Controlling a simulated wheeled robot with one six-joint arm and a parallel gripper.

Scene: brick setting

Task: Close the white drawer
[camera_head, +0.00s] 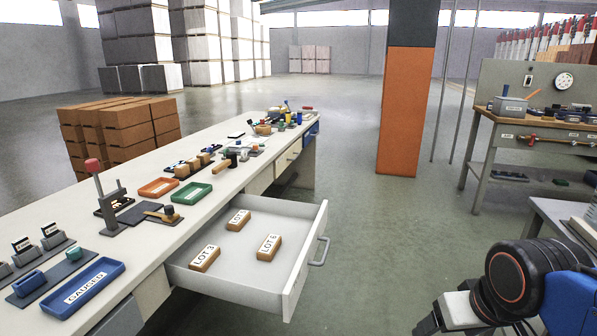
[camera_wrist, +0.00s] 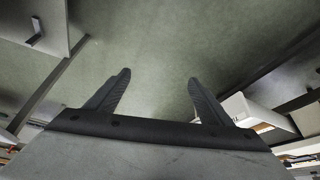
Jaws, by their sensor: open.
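The white drawer (camera_head: 246,283) is pulled out from the long white workbench in the head view. Its grey bar handle (camera_head: 320,251) is on the front panel, facing right. Three brown blocks with LOT labels lie inside: one at the left (camera_head: 204,258), one at the back (camera_head: 238,220), one at the right (camera_head: 269,247). My gripper's two dark fingers (camera_wrist: 157,90) are spread apart with nothing between them in the wrist view, over the floor. In the head view my arm is at the lower right, apart from the drawer, and the fingertips are out of frame.
The long workbench (camera_head: 140,236) carries a blue tray (camera_head: 82,287), an orange tray (camera_head: 158,187), a green tray (camera_head: 191,193) and small tools. An orange and dark pillar (camera_head: 405,110) stands beyond the drawer. Another bench (camera_head: 541,127) stands at right. Floor right of the drawer is clear.

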